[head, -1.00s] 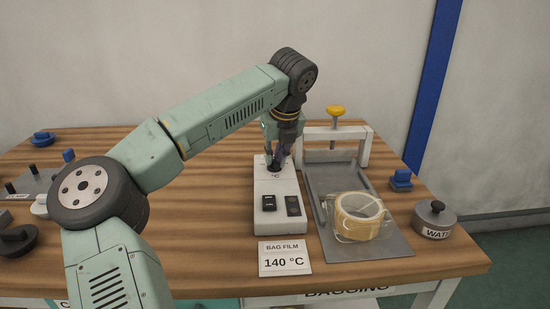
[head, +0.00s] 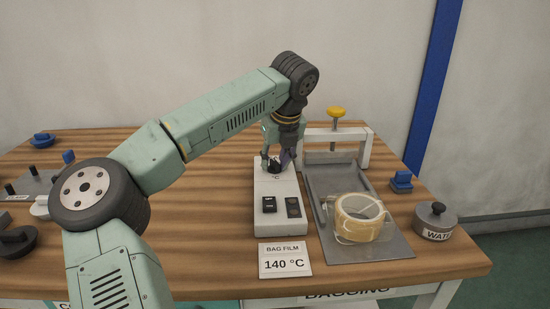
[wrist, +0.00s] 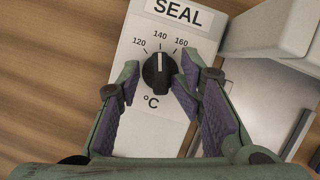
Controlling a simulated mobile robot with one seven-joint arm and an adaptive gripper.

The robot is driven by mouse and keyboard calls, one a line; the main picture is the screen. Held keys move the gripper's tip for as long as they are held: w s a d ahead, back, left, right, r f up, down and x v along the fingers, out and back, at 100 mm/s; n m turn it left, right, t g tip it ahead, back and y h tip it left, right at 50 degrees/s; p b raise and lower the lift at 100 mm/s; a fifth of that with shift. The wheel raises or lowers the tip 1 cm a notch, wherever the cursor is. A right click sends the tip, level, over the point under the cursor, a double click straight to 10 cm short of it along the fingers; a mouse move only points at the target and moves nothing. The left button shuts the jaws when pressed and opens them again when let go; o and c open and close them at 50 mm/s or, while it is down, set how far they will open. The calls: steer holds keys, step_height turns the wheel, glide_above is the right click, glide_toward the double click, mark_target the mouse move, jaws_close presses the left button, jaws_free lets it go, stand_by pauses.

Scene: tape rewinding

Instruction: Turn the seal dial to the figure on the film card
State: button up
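The seal dial (wrist: 160,72) is a black round knob on the white sealer box (head: 281,213). In the wrist view its white pointer line points straight up at the 140 mark of the 120–140–160 °C scale. My gripper (wrist: 162,80) is open, with one purple-padded finger on each side of the dial and a small gap showing on both sides. In the head view my gripper (head: 279,161) is low over the far end of the box and partly hides the dial. The film card (head: 285,260) in front of the box reads "BAG FILM 140 °C".
Right of the box is a grey sealing tray (head: 390,247) with a bagged tape roll (head: 358,216) and a white frame (head: 365,150) with a yellow knob (head: 336,111). Two black switches sit on the box.

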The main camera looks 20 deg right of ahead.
steer(key=shift+r, duration=0.1)
steer(key=v, duration=1.2)
